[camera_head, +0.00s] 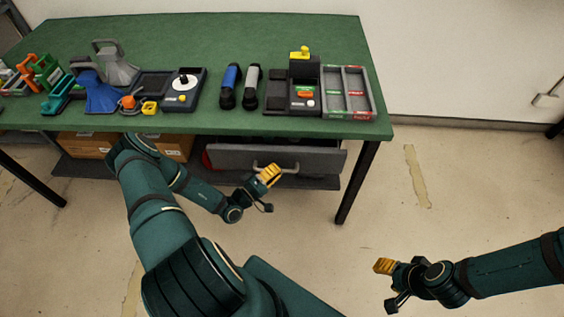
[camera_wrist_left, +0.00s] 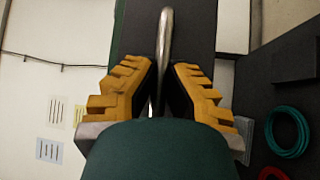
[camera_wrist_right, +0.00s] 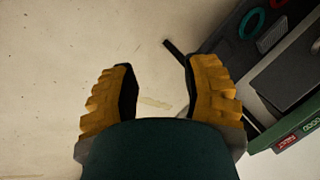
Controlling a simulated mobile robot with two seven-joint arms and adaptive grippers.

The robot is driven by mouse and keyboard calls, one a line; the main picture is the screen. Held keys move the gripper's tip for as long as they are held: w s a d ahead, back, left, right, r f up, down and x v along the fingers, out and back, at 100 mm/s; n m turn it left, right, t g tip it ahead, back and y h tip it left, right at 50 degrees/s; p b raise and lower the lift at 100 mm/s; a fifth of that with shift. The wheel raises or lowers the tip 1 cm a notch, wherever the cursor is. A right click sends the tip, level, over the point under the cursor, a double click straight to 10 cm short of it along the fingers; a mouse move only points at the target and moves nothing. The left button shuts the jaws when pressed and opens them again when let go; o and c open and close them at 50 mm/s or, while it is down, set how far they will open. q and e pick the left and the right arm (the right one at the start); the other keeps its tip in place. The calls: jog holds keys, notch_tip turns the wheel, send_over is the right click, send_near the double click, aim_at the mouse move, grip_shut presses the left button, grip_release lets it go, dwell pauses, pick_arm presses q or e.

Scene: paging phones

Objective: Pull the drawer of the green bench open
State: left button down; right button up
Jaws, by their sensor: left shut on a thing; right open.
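The green bench (camera_head: 220,38) stands at the back of the head view. Its grey drawer (camera_head: 310,160) is under the tabletop, right of the middle, with a metal bar handle (camera_head: 287,169) on its front. My left gripper (camera_head: 269,175) is at the handle. In the left wrist view the handle (camera_wrist_left: 165,40) runs between its yellow fingers (camera_wrist_left: 158,92), which are shut on it. The fingers hide part of the handle. How far the drawer stands out is hard to tell. My right gripper (camera_head: 384,267) is away from the bench, open and empty in the right wrist view (camera_wrist_right: 162,92).
Several tools and trays cover the bench top, including a divided tray (camera_head: 347,92) at the right. A dark bench leg (camera_head: 357,183) stands right of the drawer. Cardboard boxes (camera_head: 84,147) are on the lower shelf (camera_head: 82,170). The floor (camera_head: 450,200) at the right is open.

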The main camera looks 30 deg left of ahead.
pick_arm(q)
jog(key=s+d+p, duration=0.4)
jog(key=s+d, duration=0.1)
jog(key=s, duration=0.3)
jog(key=s+d+p, duration=0.4)
jog(key=s+d, duration=0.1)
jog(key=s, duration=0.3)
jog(key=shift+s+d, duration=0.35)
jog(key=shift+s, duration=0.05)
jog(key=c, duration=1)
grip_release()
jog(key=shift+a, duration=0.1)
jog(key=v, duration=1.2)
